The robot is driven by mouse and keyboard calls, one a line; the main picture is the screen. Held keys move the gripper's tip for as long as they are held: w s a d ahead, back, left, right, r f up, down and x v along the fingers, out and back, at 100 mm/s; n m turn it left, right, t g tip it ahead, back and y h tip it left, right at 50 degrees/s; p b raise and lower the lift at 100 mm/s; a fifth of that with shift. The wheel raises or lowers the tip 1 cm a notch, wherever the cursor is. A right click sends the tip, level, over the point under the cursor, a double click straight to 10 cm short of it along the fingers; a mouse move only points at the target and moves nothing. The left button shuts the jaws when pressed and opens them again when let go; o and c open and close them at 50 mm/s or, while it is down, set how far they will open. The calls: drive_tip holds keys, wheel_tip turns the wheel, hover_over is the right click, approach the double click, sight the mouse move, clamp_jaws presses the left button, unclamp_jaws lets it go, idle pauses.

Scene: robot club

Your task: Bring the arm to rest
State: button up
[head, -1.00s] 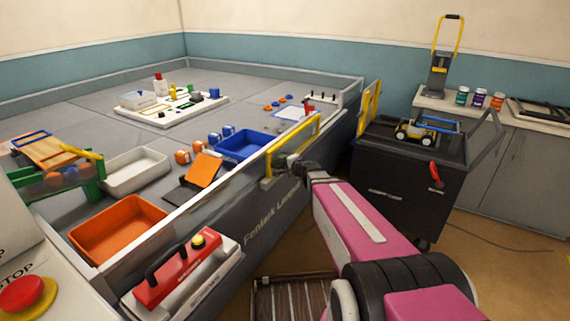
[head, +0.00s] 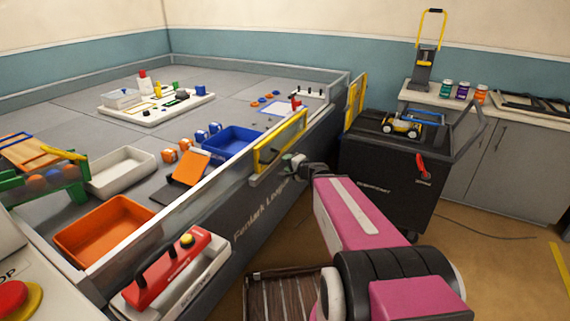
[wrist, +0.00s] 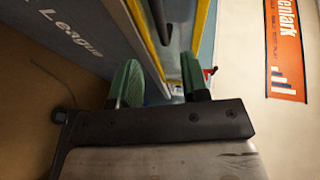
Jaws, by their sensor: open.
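My gripper (head: 294,163) is at the end of my pink arm, just outside the arena wall (head: 232,215) and close to the yellow frame (head: 280,143) on it. In the wrist view my gripper (wrist: 163,82) shows two green fingers spread apart. I see nothing held between them. The wall and a yellow edge lie beyond the fingers. The head view shows the gripper small and partly hidden behind my own wrist.
A black cart (head: 390,180) carrying a small wheeled robot (head: 402,125) stands right of my arm. A brown slatted crate (head: 290,293) is on the floor below. Orange (head: 75,235) and blue (head: 213,140) trays lie inside the arena. Floor between wall and cart looks clear.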

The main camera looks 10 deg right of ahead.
drive_tip(key=s+a+f+n+g+h, duration=0.1)
drive_tip(key=s+a+f+n+g, duration=0.2)
drive_tip(key=s+f+n+g, duration=0.5)
drive_tip(key=s+d+f+n+g+h, duration=0.2)
drive_tip(key=s+d+f+g+h, duration=0.2)
drive_tip(key=s+d+h, duration=0.3)
drive_tip(key=shift+s+d+f+g, duration=0.15)
drive_tip(key=shift+f+g, duration=0.2)
drive_tip(key=shift+g, duration=0.25)
